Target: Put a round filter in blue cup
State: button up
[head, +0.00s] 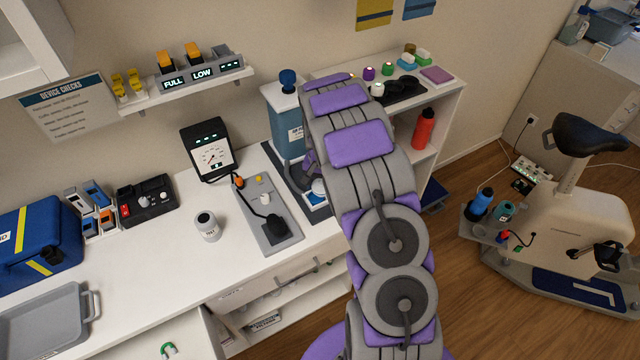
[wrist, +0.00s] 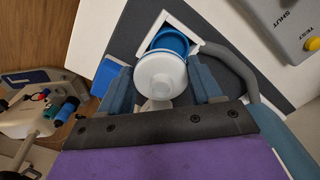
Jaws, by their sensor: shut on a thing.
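My gripper (wrist: 162,84) shows in the wrist view, with blue-grey fingers on both sides of a white round piece, apparently the round filter (wrist: 159,72). It is shut on this piece. The blue cup (wrist: 178,45) is directly behind the filter, its blue inside and rim partly covered by it. I cannot tell whether the filter touches the cup or is above it. In the head view the blue cup (head: 318,186) shows beside my purple and grey arm, at the foot of a blue tank device (head: 287,130). My arm hides most of the gripper there.
A grey board (head: 270,218) with a black cord lies left of the cup. A white jar (head: 207,226) and a gauge box (head: 208,150) stand on the white counter (head: 165,255). Right of my arm is a shelf with a red bottle (head: 423,129).

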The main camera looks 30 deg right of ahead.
aim_at(313, 190)
jog(key=shift+a, duration=0.75)
jog(key=shift+a+r, duration=0.1)
jog(key=shift+a, duration=0.8)
jog(key=shift+d, duration=0.35)
jog(key=shift+a+f, duration=0.2)
jog(key=shift+f, duration=0.05)
jog(key=shift+d+f, duration=0.1)
jog(key=shift+f, duration=0.35)
jog(key=o, duration=1.1)
